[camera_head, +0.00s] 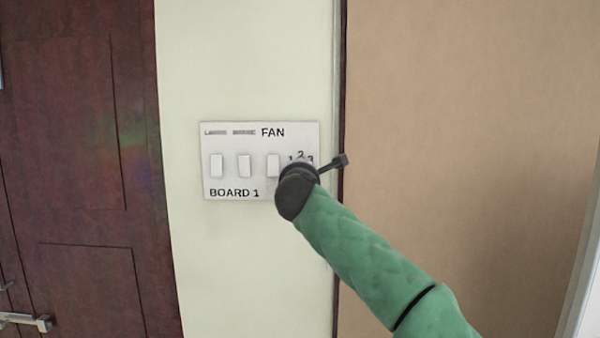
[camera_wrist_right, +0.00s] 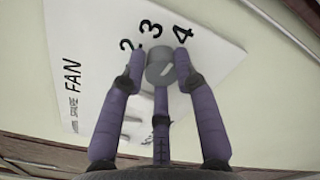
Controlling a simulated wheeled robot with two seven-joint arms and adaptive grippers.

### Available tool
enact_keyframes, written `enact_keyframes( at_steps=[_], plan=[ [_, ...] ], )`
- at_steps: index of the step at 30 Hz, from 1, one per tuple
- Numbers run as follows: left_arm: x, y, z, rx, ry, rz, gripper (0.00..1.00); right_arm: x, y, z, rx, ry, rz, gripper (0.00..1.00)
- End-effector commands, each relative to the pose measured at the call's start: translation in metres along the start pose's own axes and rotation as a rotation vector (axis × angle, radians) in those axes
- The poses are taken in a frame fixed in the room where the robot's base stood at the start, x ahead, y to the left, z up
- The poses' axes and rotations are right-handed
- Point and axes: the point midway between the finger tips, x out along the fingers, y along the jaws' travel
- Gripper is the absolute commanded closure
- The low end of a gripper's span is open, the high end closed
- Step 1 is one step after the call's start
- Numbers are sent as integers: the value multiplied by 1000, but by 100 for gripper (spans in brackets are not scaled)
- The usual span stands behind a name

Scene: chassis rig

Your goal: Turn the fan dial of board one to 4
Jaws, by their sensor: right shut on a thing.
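Board one (camera_head: 228,178) is a white wall panel marked FAN and BOARD 1, with several white switches. The fan dial hides behind my right wrist in the head view; only the numbers 1, 2 and 3 show above it. In the right wrist view the dial (camera_wrist_right: 159,70) is a round grey knob with a pale mark slanting to the upper right, roughly toward the 4 (camera_wrist_right: 183,32). The numbers 2 and 3 (camera_wrist_right: 150,28) show beside it. My right gripper (camera_wrist_right: 160,66) is shut on the dial, a finger on each side. My left gripper is not in view.
A dark red wooden door (camera_head: 80,140) with a metal handle (camera_head: 28,321) stands on the left. A tan panel (camera_head: 460,100) with a dark edge fills the right. The pale wall (camera_head: 245,60) around the board is clear.

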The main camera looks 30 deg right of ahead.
Motion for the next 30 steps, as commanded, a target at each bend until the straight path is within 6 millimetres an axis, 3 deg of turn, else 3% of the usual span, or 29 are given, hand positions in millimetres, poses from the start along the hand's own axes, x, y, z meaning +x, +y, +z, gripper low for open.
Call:
enact_keyframes(
  at_steps=[1,4,5,7,20,30],
  plan=[
    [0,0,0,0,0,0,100,-2,0,12,7,-18,4,100],
    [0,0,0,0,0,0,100,-2,0,13,6,-18,4,100],
    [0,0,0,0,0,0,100,-2,0,13,6,-18,4,67],
    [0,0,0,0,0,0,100,-2,0,13,6,-18,4,47],
    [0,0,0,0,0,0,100,-6,0,4,0,-6,1,47],
    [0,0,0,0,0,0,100,-57,0,6,3,-8,6,47]
  ],
)
